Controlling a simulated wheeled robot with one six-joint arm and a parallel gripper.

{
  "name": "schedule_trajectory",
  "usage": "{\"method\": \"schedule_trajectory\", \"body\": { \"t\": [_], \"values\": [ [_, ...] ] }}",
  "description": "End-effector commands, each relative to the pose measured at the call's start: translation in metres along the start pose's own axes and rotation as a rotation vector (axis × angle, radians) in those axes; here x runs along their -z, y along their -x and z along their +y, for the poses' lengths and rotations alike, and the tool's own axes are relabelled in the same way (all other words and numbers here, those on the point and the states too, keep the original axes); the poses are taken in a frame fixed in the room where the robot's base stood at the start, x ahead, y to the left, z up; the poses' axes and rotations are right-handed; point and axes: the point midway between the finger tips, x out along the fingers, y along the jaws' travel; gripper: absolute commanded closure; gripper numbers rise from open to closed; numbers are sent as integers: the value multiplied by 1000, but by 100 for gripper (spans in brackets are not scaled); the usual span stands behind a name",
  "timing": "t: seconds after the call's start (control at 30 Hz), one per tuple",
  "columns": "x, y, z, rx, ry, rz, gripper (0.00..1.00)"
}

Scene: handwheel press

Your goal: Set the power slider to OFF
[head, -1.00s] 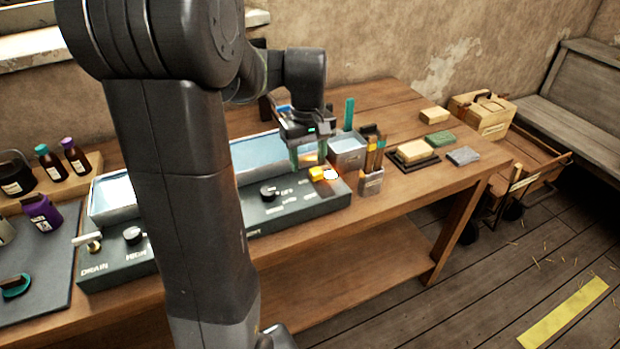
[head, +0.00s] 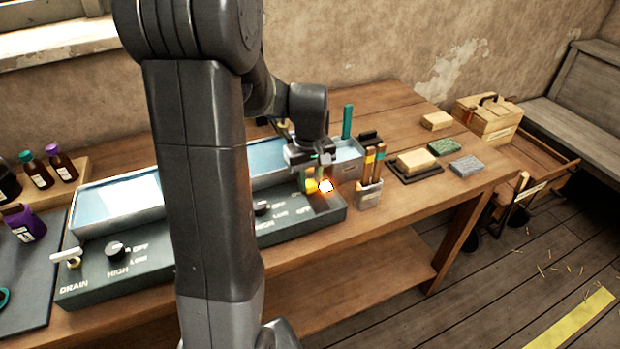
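The dark control panel (head: 285,232) runs along the front of the trays on the wooden table. At its right end are a small yellow-orange piece, which looks like the power slider's handle (head: 311,186), and a bright white glowing spot (head: 326,187). An OFF label shows just below them. My gripper (head: 313,183) points down at this end, with its fingertips at the yellow piece. I cannot tell whether they touch it or are closed on it. The slider's track and exact setting are partly hidden by the gripper and the glare.
Round knobs (head: 263,208) and (head: 117,250) and a drain lever (head: 67,256) sit on the panel. A cup of brushes (head: 368,197) stands close right of my gripper. A small metal bin (head: 348,158) is behind it. My arm hides the panel's middle.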

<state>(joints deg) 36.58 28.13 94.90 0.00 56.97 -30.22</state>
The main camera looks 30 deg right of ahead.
Motion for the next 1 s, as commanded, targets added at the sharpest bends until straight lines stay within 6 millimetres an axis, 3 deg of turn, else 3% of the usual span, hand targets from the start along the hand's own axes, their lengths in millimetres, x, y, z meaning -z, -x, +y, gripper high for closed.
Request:
{"method": "schedule_trajectory", "body": {
  "t": [0.03,0.1,0.27,0.6,0.9,0.93,1.0],
  "values": [
    [0,0,0,0,0,0,90],
    [0,0,0,0,0,0,100],
    [-4,0,0,0,-1,1,100],
    [-57,0,0,-1,-1,1,100],
    [-60,0,0,1,1,-3,100],
    [-60,0,0,1,1,-3,72],
    [-60,0,0,1,0,-3,58]
  ]
}}
